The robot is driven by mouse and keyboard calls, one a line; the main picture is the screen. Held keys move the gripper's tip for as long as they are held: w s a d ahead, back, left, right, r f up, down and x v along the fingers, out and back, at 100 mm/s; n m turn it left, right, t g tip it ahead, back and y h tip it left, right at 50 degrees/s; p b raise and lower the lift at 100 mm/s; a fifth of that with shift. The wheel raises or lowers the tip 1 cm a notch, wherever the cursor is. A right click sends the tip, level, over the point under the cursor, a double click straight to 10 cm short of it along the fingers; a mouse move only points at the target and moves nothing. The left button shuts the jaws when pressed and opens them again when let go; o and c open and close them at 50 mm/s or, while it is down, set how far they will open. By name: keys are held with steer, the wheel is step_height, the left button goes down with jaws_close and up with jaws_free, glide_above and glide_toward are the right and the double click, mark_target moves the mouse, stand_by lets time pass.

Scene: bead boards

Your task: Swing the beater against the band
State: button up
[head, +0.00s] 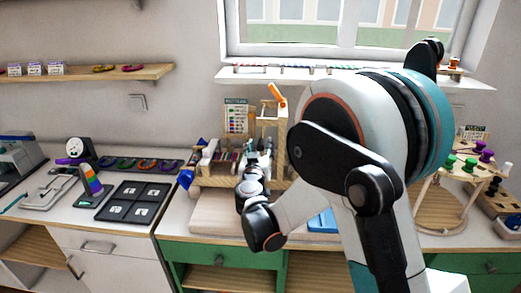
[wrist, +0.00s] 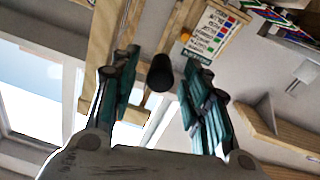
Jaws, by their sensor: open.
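A wooden loom-like frame (head: 283,135) stands on the worktop in the middle of the head view, with an orange piece at its top (head: 277,95). Coloured threads (head: 222,156) show at its left side; I cannot clearly make out the band. My gripper (head: 264,147) is in front of the frame, partly lost among its parts. In the wrist view my gripper (wrist: 160,66) is open, its teal fingers on either side of a dark round knob (wrist: 160,74), with gaps on both sides. The knob seems to belong to the beater; its attachment is partly hidden.
A colour chart (head: 236,116) stands behind the frame, and it also shows in the wrist view (wrist: 212,34). A black tray (head: 135,201) lies on the left counter. A round wooden stand with coloured pegs (head: 440,205) is at the right. My arm hides much of the right counter.

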steer(key=shift+w, duration=0.55)
jaws_close()
steer(key=shift+w+a+r+m, duration=0.1)
steer(key=shift+a+r+m, duration=0.1)
steer(key=shift+a+m, duration=0.8)
steer(key=shift+a+r+m, duration=0.2)
steer(key=shift+a+m, duration=0.35)
steer(key=shift+m, duration=0.85)
